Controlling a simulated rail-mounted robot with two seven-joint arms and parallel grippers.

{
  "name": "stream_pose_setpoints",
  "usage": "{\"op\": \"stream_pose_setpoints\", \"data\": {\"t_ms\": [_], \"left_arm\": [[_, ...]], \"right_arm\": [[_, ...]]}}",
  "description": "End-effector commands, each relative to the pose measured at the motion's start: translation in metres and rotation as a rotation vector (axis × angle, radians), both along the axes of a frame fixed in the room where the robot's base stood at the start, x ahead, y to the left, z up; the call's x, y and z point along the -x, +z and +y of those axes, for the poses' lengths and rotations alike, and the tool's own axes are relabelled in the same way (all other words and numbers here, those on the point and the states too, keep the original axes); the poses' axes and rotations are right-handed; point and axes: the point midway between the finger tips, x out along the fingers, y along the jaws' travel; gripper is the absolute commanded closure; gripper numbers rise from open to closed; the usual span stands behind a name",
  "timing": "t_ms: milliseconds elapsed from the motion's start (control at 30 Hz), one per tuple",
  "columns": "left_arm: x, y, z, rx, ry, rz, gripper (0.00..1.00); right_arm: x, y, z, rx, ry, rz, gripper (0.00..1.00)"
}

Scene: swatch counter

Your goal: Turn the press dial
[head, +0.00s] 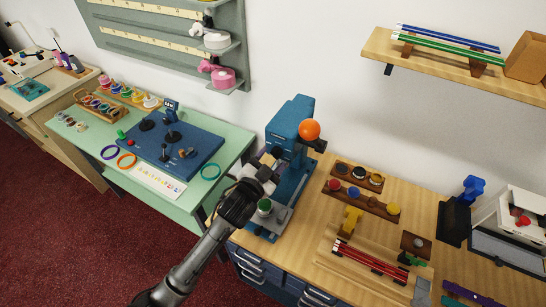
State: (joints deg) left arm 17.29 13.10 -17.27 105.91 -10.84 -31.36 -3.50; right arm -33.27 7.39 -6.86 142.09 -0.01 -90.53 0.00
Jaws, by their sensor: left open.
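The blue press (292,118) stands at the left end of the wooden counter, with an orange ball (309,130) on its upper right side. A small dark knob-like part (319,146) shows just below the ball; I cannot tell whether it is the dial. A green-topped piece (264,206) sits on the press's grey base plate. My left gripper (268,164) is open at the front left of the press, beside its column and above the base. It hides part of the press, and I cannot tell whether it touches it. My right gripper is not in view.
Right of the press are wooden racks with coloured knobs (361,199), a yellow stand (351,220) and a tray of red rods (370,257). A shelf (440,68) hangs above. A green table (110,178) with a blue board (178,146) stands left, across a narrow gap.

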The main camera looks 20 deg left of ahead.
Motion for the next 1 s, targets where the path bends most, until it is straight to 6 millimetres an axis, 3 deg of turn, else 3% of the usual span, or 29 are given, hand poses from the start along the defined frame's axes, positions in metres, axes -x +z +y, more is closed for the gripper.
{"op": "stream_pose_setpoints", "data": {"t_ms": [200, 567, 1000], "left_arm": [[-0.014, 0.000, -0.002, 0.000, 0.001, 0.001, 0.43], [-0.016, 0.000, -0.002, 0.001, 0.000, 0.001, 0.43], [-0.016, 0.000, -0.002, 0.000, 0.001, 0.001, 0.85]], "right_arm": [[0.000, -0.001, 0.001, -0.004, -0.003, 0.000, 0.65], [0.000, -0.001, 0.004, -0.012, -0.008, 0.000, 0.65], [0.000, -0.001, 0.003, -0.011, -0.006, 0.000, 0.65]]}}
